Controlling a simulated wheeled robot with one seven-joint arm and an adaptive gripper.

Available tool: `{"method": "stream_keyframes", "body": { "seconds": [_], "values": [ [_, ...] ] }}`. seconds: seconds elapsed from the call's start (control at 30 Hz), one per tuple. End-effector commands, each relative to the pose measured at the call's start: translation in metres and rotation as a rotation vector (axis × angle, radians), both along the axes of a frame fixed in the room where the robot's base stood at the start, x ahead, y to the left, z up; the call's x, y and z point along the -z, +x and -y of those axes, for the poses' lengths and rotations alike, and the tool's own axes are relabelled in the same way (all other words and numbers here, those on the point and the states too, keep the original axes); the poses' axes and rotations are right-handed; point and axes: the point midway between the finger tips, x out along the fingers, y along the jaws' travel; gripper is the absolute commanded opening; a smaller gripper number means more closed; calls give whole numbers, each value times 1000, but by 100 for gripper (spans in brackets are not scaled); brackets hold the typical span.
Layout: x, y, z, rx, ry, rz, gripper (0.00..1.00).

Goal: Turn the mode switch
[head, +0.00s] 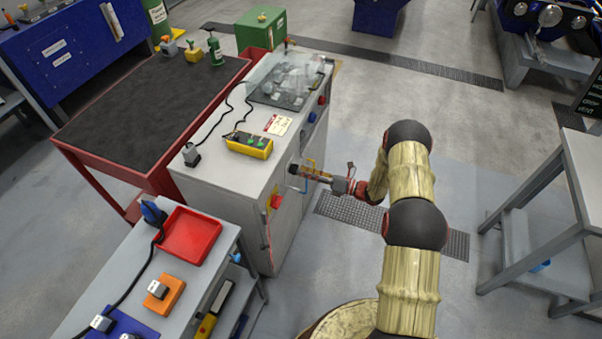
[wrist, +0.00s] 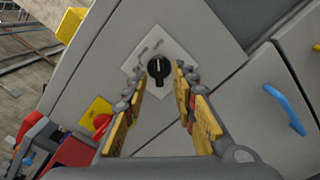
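The mode switch (wrist: 158,69) is a round black knob with a pale pointer line, on a light square plate (wrist: 178,50) on the cabinet's grey side panel. In the wrist view my gripper (wrist: 159,80) is open, with its yellow-padded fingers spread to the left and right of the knob. I see a gap on both sides and cannot tell how deep the fingertips reach. In the head view my gripper (head: 304,174) is at the cabinet's side face, and the switch is hard to make out there.
The grey cabinet (head: 222,160) carries a yellow pendant box (head: 249,145). Open floor lies right of the cabinet.

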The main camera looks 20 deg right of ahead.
Motion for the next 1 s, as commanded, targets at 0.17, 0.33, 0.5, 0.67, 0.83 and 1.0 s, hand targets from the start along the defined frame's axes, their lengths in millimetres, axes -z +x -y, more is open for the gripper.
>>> {"method": "stream_keyframes", "body": {
  "seconds": [0.17, 0.33, 0.5, 0.67, 0.83, 1.0],
  "values": [
    [0, 9, -13, -1, 0, 1, 27],
    [0, 11, -15, 0, -1, 1, 27],
    [0, 11, -15, 0, -1, 1, 26],
    [0, 11, -15, 0, -1, 1, 17],
    [0, 11, -15, 0, -1, 2, 7],
    [0, 11, -15, 0, -1, 2, 0]
  ]
}}
